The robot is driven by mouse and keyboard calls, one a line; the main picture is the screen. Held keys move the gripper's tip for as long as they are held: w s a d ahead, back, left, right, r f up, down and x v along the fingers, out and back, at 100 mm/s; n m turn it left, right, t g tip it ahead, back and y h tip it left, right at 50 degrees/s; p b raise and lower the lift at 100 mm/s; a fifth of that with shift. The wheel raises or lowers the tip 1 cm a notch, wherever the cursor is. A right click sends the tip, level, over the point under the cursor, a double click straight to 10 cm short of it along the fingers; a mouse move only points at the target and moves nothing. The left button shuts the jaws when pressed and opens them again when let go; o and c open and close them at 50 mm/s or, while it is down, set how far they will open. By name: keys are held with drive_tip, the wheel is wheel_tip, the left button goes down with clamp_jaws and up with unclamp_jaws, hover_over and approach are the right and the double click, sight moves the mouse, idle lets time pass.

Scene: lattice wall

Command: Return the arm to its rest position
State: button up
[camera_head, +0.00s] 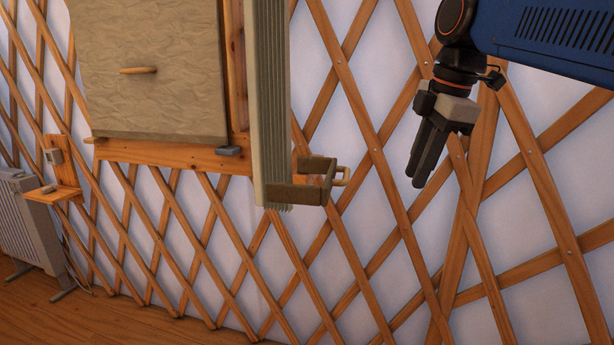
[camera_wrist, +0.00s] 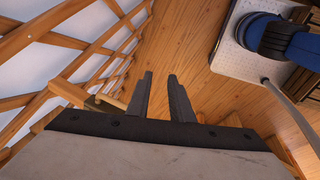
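My gripper (camera_head: 420,172) hangs from the blue arm at the upper right of the head view, in front of the lattice wall. Its dark fingers point down and slightly left. In the wrist view the two fingers (camera_wrist: 160,76) stand apart with bare floor showing between them. My gripper is open and holds nothing. In the head view it is to the right of a grey-brown bracket (camera_head: 318,188), with a clear gap between them.
The wooden lattice wall (camera_head: 350,250) runs behind the arm. A cloth-covered panel (camera_head: 150,80) with a wooden peg (camera_head: 138,70) and a pleated strip (camera_head: 268,110) are at left. A small shelf (camera_head: 66,192) and a radiator (camera_head: 28,225) stand far left.

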drive_tip(key=s+d+f+m, duration=0.2)
drive_tip(key=s+f+m, duration=0.3)
drive_tip(key=f, duration=0.5)
drive_tip(key=s+d+f+m+t+h, duration=0.1)
drive_tip(key=s+d+f+m, duration=0.2)
drive_tip(key=s+f+m, duration=0.3)
drive_tip(key=s+d+f+m+t, duration=0.1)
drive_tip(key=s+d+f+m, duration=0.2)
drive_tip(key=f, duration=1)
drive_tip(key=s+m, duration=0.2)
drive_tip(key=m, duration=0.2)
drive_tip(key=shift+s+f+m+h, duration=0.3)
drive_tip(key=shift+s+f, duration=0.1)
